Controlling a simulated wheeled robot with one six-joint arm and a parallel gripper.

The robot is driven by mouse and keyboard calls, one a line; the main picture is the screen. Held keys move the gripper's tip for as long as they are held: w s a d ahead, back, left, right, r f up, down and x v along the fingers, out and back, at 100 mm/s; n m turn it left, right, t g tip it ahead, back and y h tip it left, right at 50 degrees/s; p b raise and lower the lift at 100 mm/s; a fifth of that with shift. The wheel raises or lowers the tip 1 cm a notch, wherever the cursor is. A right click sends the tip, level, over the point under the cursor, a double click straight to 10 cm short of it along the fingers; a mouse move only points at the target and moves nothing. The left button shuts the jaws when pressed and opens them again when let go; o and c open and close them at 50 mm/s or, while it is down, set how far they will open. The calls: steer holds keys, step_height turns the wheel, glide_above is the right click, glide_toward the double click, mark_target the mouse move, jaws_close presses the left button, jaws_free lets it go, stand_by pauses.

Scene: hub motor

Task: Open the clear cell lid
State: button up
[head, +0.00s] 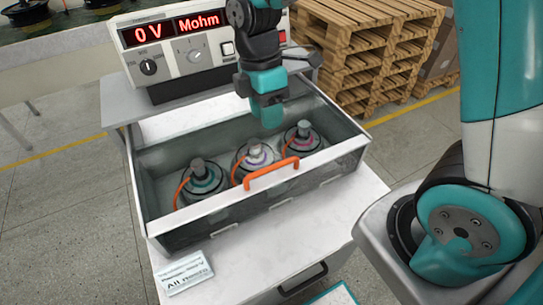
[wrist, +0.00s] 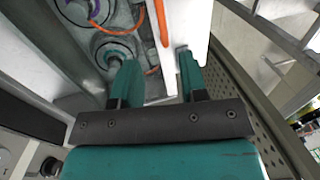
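The clear cell (head: 140,185) is a see-through box with a white rim on the worktop. Its clear lid appears to lie down over the box; the glass itself is hard to make out. An orange handle (head: 271,174) sits on the front white rim, and it also shows in the wrist view (wrist: 162,22). My gripper (head: 270,118) is above the right part of the cell, behind the handle. In the wrist view my gripper (wrist: 160,72) has its two teal fingers apart, with a white rim (wrist: 184,22) near the right finger. Nothing is held. Contact cannot be told.
Several hub motors (head: 203,178) with orange cables stand inside the cell. A meter (head: 180,45) reading "0 V Mohm" stands behind it. A printed card (head: 185,273) lies at the front left of the worktop. Wooden pallets (head: 365,45) are stacked at the back right.

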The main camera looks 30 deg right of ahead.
mark_target(273, 166)
steer(key=f, duration=0.4)
steer(key=s+f, duration=0.1)
steer(key=f, duration=0.3)
steer(key=s+f, duration=0.1)
steer(key=f, duration=0.3)
steer(key=shift+s+p, duration=0.25)
steer(key=shift+p, duration=0.1)
steer(key=shift+c, duration=0.2)
jaws_close()
